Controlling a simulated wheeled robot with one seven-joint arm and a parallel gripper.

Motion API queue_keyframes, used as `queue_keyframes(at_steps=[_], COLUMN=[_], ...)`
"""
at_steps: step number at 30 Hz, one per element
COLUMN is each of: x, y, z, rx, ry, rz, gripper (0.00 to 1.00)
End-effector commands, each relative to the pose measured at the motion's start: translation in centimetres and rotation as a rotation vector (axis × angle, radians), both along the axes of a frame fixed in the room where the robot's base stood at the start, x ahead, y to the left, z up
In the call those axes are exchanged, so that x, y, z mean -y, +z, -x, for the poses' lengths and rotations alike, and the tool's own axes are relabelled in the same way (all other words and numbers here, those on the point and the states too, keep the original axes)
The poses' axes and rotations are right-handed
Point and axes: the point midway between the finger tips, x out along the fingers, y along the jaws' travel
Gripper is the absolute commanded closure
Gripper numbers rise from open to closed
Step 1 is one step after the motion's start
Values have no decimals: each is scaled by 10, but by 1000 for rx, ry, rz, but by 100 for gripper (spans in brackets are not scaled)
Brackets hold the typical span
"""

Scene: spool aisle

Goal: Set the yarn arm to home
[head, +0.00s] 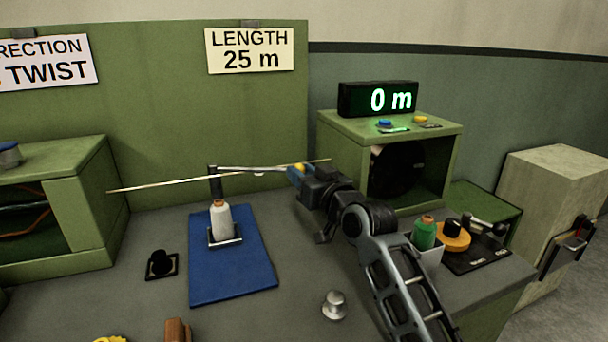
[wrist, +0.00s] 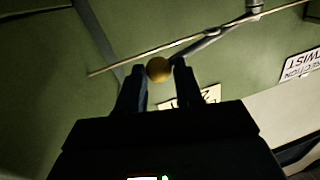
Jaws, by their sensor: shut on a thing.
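The yarn arm (head: 243,169) is a thin grey bar that reaches right from a dark upright post (head: 215,187) behind the blue mat. A yellow knob (head: 300,168) is at its right end. My gripper (head: 296,175), with blue fingertips, is shut on this knob. In the wrist view the knob (wrist: 159,69) sits between the two fingers, and the bar (wrist: 213,37) runs from it to the upper right. A pale thin strand (head: 160,184) stretches from the left cabinet toward the right one, close to the arm. No home mark for the arm can be made out.
A white yarn cone (head: 220,222) stands on the blue mat (head: 230,287) below the arm. A green cabinet (head: 437,143) with a "0 m" display (head: 378,99) stands right of my gripper. A green spool (head: 425,233) and a silver knob (head: 334,305) are near my forearm.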

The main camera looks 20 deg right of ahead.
Motion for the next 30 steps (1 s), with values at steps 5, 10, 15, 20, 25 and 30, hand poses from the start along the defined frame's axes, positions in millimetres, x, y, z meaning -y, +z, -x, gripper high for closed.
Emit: queue_keyframes(at_steps=[5, 10, 15, 20, 25, 30], x=[1, 1, 1, 1, 0, 0], y=[0, 0, 0, 0, 0, 0], z=[0, 0, 0, 0, 0, 1], rx=[0, 0, 0, 0, 0, 0], ry=[-1, -1, -1, -2, -4, -8], rz=[0, 0, 1, 1, 1, 1], gripper=[95, 100, 100, 100, 100, 100])
